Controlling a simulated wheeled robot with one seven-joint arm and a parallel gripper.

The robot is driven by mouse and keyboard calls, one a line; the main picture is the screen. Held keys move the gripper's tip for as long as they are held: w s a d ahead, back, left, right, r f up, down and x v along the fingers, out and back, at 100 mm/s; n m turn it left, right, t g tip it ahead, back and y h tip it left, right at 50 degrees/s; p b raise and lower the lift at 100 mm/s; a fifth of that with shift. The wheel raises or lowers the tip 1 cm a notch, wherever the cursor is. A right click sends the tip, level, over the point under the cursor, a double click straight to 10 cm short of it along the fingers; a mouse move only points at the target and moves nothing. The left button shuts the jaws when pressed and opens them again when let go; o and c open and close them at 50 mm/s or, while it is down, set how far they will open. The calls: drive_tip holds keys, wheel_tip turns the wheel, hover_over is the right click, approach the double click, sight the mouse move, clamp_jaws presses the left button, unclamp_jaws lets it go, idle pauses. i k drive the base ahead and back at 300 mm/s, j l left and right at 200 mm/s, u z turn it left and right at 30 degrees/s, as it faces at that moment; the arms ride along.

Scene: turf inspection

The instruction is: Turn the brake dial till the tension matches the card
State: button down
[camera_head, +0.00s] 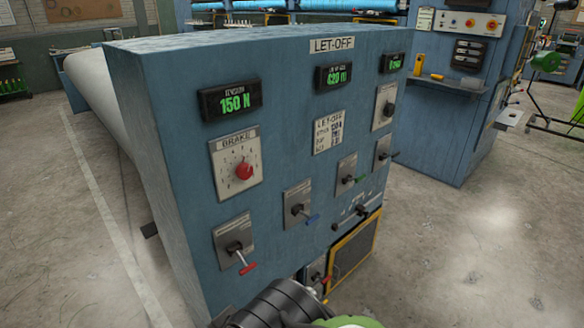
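The brake dial (237,163) is a plate marked BRAKE with a red knob (244,171), on the left of the front of the blue LET-OFF cabinet (190,140). Above it the tension display (231,101) glows green and reads 150 N. The white card (329,132), headed LET-OFF, is fixed to the right of the dial; its lines are too small to read surely. A dark ribbed part and a green part, likely of my arm, show at the bottom edge. No gripper fingers are seen, and nothing touches the knob.
Two more displays (334,77) (393,63) are on the right. A yellow-edged panel (352,255) is low right. The concrete floor (450,260) at right is clear.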

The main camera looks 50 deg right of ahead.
sight(243, 170)
drive_tip(key=z, duration=1.1)
drive_tip(key=l, duration=0.8)
drive_tip(key=i+l+z, duration=0.1)
drive_tip(key=l, duration=0.7)
